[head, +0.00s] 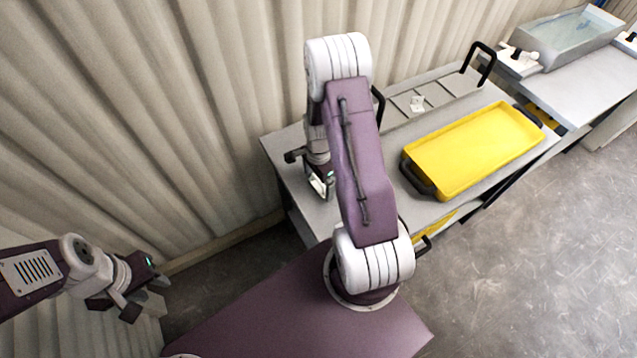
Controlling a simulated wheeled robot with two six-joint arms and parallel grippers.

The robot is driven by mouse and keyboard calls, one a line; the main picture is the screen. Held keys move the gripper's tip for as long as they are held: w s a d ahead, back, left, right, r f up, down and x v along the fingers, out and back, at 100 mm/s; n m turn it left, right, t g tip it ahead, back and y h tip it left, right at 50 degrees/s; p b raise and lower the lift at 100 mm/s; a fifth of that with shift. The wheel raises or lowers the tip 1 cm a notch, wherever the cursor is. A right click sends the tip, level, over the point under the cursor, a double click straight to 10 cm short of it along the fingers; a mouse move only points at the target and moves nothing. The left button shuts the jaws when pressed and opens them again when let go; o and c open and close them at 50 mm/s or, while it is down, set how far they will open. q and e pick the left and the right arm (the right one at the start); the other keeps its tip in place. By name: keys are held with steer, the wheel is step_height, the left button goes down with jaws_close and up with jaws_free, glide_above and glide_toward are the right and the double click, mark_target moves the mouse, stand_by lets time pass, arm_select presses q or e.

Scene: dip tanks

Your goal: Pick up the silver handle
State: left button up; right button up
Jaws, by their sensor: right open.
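I cannot make out a silver handle for certain. A small pale piece (417,103) sits on a grey panelled tray (440,95) with black handles; I cannot tell if it is the handle. My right gripper (308,172) is open and points down over the left end of the grey table (285,150). My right arm covers part of the table and tray, and what lies under the gripper is hidden. My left gripper (130,300) hangs at the lower left, away from the table; its finger gap is unclear.
A yellow tray (475,150) with black handles lies on the table, right of my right arm. A clear tank (568,38) of liquid stands on a further table at the upper right. A corrugated wall (180,110) runs behind. The floor (540,240) at the right is clear.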

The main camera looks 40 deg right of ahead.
steer(key=shift+w+f, duration=0.15)
steer(key=shift+f, duration=0.05)
steer(key=shift+r, duration=0.1)
steer(key=c, duration=1.5)
steer(key=shift+r, duration=0.55)
step_height(320, 180, up, 3)
steer(key=shift+r, duration=0.15)
steer(key=d+r, duration=0.2)
steer(key=d, duration=0.2)
steer(key=w+d+r, duration=0.1)
steer(key=d+r, duration=0.1)
steer(key=d, duration=0.1)
steer(key=w+d+r, duration=0.1)
steer(key=d+r, duration=0.1)
steer(key=d, duration=0.2)
steer(key=shift+d+r, duration=0.3)
